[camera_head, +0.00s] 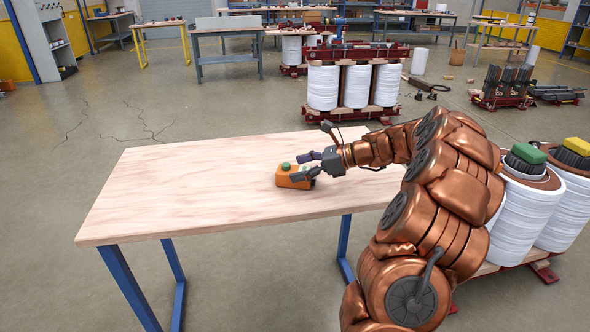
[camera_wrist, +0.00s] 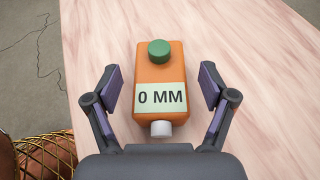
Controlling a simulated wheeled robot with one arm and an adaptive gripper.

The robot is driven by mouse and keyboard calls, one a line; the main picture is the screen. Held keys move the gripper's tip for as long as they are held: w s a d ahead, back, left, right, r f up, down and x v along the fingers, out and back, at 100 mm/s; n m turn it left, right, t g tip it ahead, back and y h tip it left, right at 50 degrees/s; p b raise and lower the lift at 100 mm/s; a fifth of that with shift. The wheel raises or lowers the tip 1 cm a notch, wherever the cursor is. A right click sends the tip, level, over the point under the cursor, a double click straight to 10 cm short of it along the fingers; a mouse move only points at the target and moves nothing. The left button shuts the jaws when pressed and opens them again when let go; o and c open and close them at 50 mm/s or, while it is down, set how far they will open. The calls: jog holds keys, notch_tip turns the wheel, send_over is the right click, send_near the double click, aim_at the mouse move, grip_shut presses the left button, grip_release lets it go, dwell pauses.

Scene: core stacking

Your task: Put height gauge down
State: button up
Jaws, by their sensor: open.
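The height gauge (camera_head: 293,176) is a small orange box with a green knob, resting on the pale wooden table (camera_head: 190,185) right of its middle. In the wrist view the height gauge (camera_wrist: 160,75) shows a label reading "0 MM" and a white cap at its near end. My gripper (camera_head: 310,166) is at the gauge, coming from the right. In the wrist view my gripper (camera_wrist: 162,88) is open, with one dark finger on each side of the gauge and a visible gap on both sides. The fingers do not touch it.
The tabletop left of the gauge is bare. Transformer cores with white coils (camera_head: 357,85) stand behind the table. More white coils (camera_head: 522,220) with green and yellow-topped items stand at the right, beyond my arm. Workbenches (camera_head: 228,45) line the back.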

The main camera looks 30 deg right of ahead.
jog(key=p+v, duration=0.1)
jog(key=v, duration=0.9)
jog(key=shift+s+d+r+p, duration=0.1)
jog(key=shift+s+r+p, duration=0.05)
jog(key=shift+p, duration=0.25)
jog(key=a+n+g, duration=0.1)
jog(key=a+n, duration=0.1)
jog(key=a, duration=0.3)
jog(key=a+n+g, duration=0.2)
jog(key=a, duration=0.3)
jog(key=a+n+g, duration=0.1)
jog(key=a+n, duration=0.1)
jog(key=a, duration=0.4)
jog(key=shift+r+g+y, duration=0.1)
jog(key=shift+g+y, duration=0.2)
jog(key=s+a+f+n+g+h, duration=0.3)
jog(key=s+a+n, duration=0.4)
jog(key=s+a, duration=0.15)
jog(key=s+a+f+n+g+h, duration=0.2)
jog(key=s+a+n+g, duration=0.3)
jog(key=s+a, duration=0.4)
jog(key=s+d+f+n+h, duration=0.1)
jog(key=s+f+n+h, duration=0.1)
jog(key=s+n, duration=0.2)
jog(key=s+f+n+h, duration=0.1)
jog(key=s+n+h, duration=0.2)
jog(key=s+n, duration=0.2)
jog(key=shift+s+d+f, duration=0.4)
jog(key=shift+s, duration=0.7)
